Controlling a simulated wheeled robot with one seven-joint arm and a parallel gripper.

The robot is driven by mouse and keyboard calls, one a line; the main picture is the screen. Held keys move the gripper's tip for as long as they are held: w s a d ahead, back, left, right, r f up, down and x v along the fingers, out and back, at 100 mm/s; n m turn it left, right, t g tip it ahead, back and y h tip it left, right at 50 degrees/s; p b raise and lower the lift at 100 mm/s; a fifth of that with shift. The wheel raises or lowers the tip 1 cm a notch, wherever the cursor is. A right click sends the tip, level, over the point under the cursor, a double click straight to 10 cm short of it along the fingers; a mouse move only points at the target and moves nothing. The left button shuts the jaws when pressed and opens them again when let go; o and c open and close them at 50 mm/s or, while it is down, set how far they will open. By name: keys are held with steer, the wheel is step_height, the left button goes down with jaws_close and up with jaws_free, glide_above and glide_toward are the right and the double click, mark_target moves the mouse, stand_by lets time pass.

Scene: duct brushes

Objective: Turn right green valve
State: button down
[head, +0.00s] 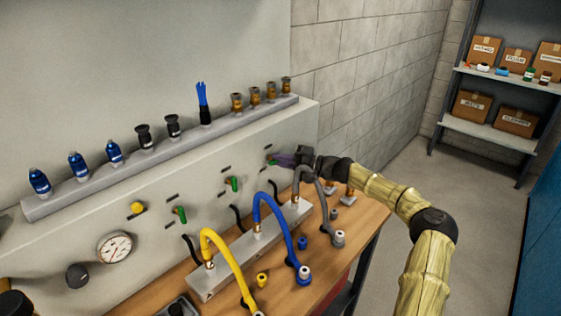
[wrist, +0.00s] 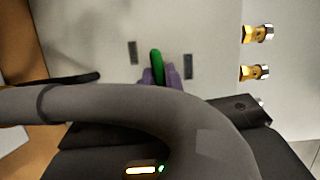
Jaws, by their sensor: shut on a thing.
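The right green valve (head: 271,161) is on the grey panel, past the grey hose, and is mostly covered by my gripper in the head view. In the wrist view its green handle (wrist: 156,64) stands near upright between two dark marks on the panel. My gripper (head: 278,160) has purple fingertips on either side of the handle and is shut on it. In the wrist view the fingers (wrist: 159,77) show only in part, behind the grey hose. Two other green valves, the middle one (head: 233,184) and the left one (head: 180,215), are clear of me.
The grey hose (wrist: 120,103) arches close across my wrist view; whether it touches my gripper I cannot tell. Blue (head: 270,210) and yellow (head: 222,250) hoses rise from a metal block (head: 236,257) on the wooden bench.

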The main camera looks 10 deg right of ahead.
steer(key=c, duration=1.5)
jaws_free()
steer(key=shift+d, duration=0.15)
steer(key=shift+o, duration=0.2)
steer(key=f+b+v, duration=0.1)
steer(key=b+v, duration=0.1)
steer(key=v, duration=1.5)
steer(key=shift+d+r+b, duration=0.2)
steer(key=shift+r+b, duration=0.1)
steer(key=shift+r, duration=0.1)
